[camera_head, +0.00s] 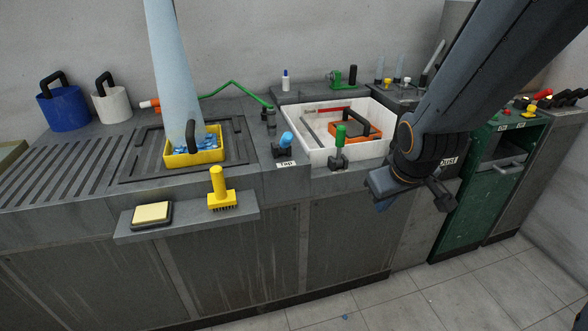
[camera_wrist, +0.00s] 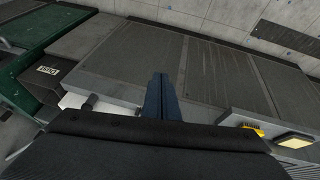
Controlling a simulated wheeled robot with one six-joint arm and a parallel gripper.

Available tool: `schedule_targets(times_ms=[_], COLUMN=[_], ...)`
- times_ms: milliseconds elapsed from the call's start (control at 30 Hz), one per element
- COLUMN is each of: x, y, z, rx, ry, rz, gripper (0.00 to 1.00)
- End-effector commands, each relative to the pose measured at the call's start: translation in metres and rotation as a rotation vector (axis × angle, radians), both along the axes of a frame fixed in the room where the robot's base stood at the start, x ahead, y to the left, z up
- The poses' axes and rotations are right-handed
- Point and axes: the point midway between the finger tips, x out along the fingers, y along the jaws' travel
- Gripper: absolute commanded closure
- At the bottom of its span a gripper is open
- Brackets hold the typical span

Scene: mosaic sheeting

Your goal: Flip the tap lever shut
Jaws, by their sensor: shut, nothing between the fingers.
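The tap lever (camera_head: 285,142) has a blue grip and stands tilted on the grey counter, behind a small label reading TAP (camera_head: 286,163). A pale blue column like running water (camera_head: 174,70) comes down into a yellow tray (camera_head: 194,158) that holds blue bits. My gripper (camera_head: 382,206) is in front of the counter, below its edge, to the right of the lever and well apart from it. Its blue fingers, seen in the wrist view (camera_wrist: 160,80), are together with nothing between them. The lever cannot be made out in the wrist view.
A green-handled lever (camera_head: 338,143) stands right of the tap lever, before a white basin (camera_head: 313,157) holding an orange tool (camera_head: 355,128). A yellow brush (camera_head: 220,190) and sponge (camera_head: 152,212) sit on the front ledge (camera_head: 185,222). Floor (camera_head: 400,295) ahead is mostly clear.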

Motion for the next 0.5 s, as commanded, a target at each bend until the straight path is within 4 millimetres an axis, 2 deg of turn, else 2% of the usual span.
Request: schedule_targets(times_ms=[33, 100, 300, 500], x=[0.020, 0.043, 0.103, 0.151], y=[0.001, 0.002, 0.014, 0.034], z=[-0.020, -0.030, -0.052, -0.066], rx=[-0.021, -0.055, -0.168, -0.290], ry=[-0.053, -0.133, -0.359, -0.591], rz=[0.055, 0.132, 0.360, 0.571], gripper=[1.00, 1.00, 1.00, 1.00])
